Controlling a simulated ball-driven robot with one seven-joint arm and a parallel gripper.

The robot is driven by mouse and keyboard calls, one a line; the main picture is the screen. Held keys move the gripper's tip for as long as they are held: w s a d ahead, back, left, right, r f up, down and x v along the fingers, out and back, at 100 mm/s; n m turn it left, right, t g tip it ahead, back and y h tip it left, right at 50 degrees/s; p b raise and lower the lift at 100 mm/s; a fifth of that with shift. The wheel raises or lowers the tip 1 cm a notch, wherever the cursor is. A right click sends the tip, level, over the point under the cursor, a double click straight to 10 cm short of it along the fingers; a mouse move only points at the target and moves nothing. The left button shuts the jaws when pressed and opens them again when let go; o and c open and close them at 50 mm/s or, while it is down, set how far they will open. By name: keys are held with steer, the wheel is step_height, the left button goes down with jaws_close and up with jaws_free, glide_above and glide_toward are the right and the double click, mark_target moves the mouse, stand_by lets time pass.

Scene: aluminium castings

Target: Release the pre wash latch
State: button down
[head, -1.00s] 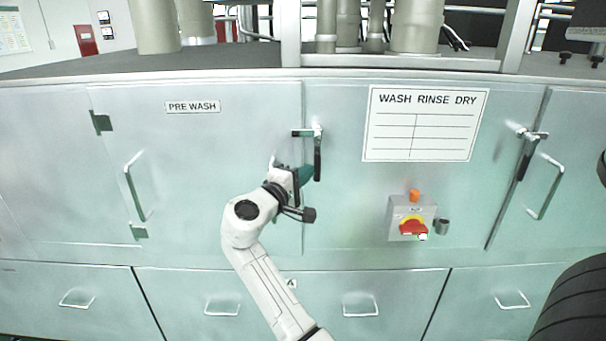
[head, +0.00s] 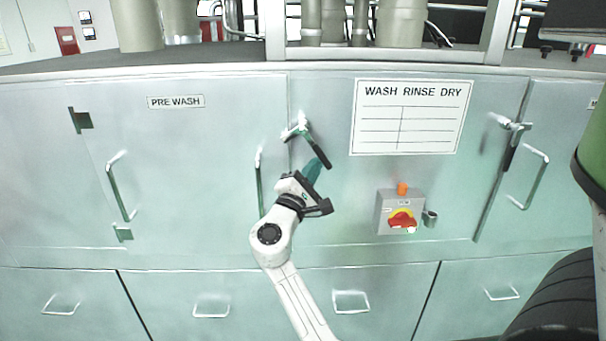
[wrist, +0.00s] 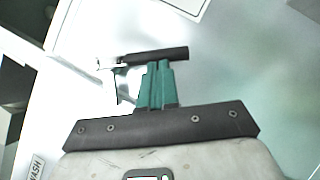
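The pre wash latch has a metal pivot and a black handle (head: 318,150). It sits at the right edge of the door labelled PRE WASH (head: 176,102). The handle is tilted, its lower end swung to the right. My gripper (head: 314,166) is at the left and underside of the handle's lower part. In the wrist view, the teal fingers (wrist: 157,85) are close together, with their tips against or very near the black handle (wrist: 158,55), which lies across them. The handle does not appear to be between the fingers. Exact contact is hard to see.
A door pull (head: 259,182) is just left of my gripper. A grey switch box with a red knob (head: 402,218) and the WASH RINSE DRY sign (head: 411,115) are to the right. Another latch (head: 511,140) is farther right. Drawer pulls (head: 211,310) run below.

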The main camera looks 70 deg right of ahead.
steer(key=n, duration=0.1)
steer(key=s+n+t+h+b, duration=0.1)
steer(key=s+n, duration=0.1)
steer(key=n, duration=0.1)
steer(key=shift+d+r+t+h, duration=0.25)
steer(key=shift+d+t+h, duration=0.05)
steer(key=shift+d+t, duration=0.1)
steer(key=s+d+r+n+t+b, duration=0.1)
steer(key=s+r+n+t+b, duration=0.1)
steer(key=n+t, duration=0.4)
steer(key=shift+s+d+r+n+h, duration=0.3)
steer(key=shift+s+r+n, duration=0.5)
steer(key=shift+r+n, duration=0.6)
steer(key=shift+r, duration=0.2)
steer(key=shift+s, duration=0.1)
steer(key=s+a+f+b, duration=0.3)
steer(key=a+f+b, duration=0.4)
steer(key=f, duration=0.3)
steer(key=shift+a, duration=0.75)
